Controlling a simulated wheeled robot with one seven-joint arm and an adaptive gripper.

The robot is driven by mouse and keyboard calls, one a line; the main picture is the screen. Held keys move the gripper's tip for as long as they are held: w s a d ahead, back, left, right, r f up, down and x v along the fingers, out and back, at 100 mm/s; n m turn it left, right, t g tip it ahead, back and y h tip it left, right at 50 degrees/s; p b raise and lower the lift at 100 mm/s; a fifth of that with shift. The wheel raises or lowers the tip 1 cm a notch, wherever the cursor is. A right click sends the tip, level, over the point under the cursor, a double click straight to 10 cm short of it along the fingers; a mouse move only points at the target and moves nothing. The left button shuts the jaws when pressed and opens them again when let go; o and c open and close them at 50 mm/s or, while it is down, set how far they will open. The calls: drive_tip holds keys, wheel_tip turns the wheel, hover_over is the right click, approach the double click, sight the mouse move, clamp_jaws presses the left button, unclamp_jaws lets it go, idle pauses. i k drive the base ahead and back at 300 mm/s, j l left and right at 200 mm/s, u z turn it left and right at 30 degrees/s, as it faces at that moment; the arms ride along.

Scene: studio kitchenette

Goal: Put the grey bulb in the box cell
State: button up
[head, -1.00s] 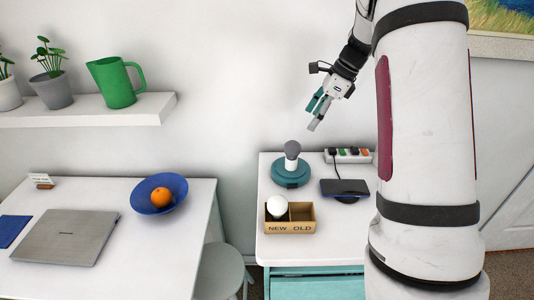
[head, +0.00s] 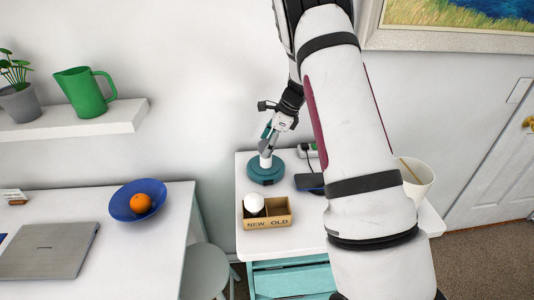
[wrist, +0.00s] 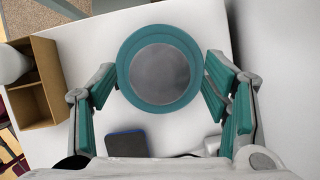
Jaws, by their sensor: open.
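The grey bulb (wrist: 160,74) shows as a round grey disc from above in the wrist view, over the round teal lamp base (wrist: 127,72). In the head view the lamp base (head: 266,175) and its white neck (head: 265,162) show, but my gripper largely hides the bulb. My gripper (wrist: 160,85) is open, with one finger on each side of the bulb and visible gaps between. In the head view my gripper (head: 268,143) is directly above the lamp. The cardboard box (head: 268,223) has two cells, marked NEW and OLD. The OLD cell (wrist: 38,107) is empty.
A white bulb (head: 254,203) sits in the NEW cell. A dark flat device (head: 308,181) and a power strip (head: 308,150) lie right of the lamp. A white bin (head: 418,178) stands farther right. The white tabletop (head: 250,243) is clear around the box.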

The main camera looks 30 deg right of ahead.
sight(278, 217)
drive_tip(key=k+j+z, duration=0.1)
drive_tip(key=j+z, duration=0.15)
drive_tip(key=k+j+z, duration=0.25)
drive_tip(key=j+z, duration=0.25)
drive_tip(key=k+j, duration=0.05)
drive_tip(key=j, duration=0.05)
